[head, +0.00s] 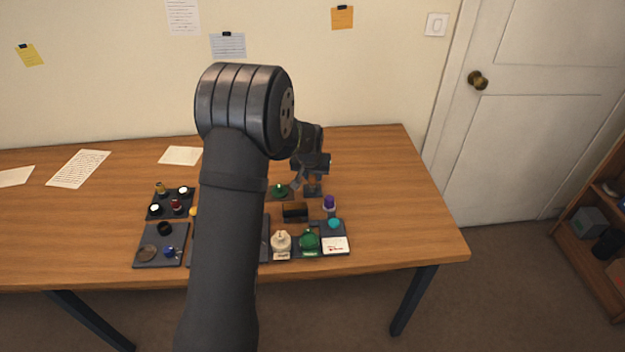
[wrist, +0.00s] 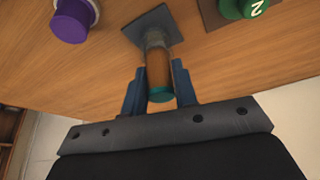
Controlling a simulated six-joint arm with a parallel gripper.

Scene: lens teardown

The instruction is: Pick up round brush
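A brown cylinder with a teal end, which I take to be the round brush (wrist: 159,72), stands on a small dark square base (wrist: 150,22) in the wrist view. In the head view it is a small orange-brown shape (head: 313,180) under my gripper. My gripper's (wrist: 159,78) blue fingers lie on either side of it, with its teal end near the palm. The fingers are very close to its sides; whether they touch it I cannot tell. The lower end is partly hidden by a grey part around it.
A purple-topped item (head: 329,203) stands close by, as does a green numbered piece (wrist: 240,8). A dark brown box (head: 295,212), a white knob (head: 281,240) and a green knob (head: 308,240) are nearer the front. My arm hides the table's middle. The right end is clear.

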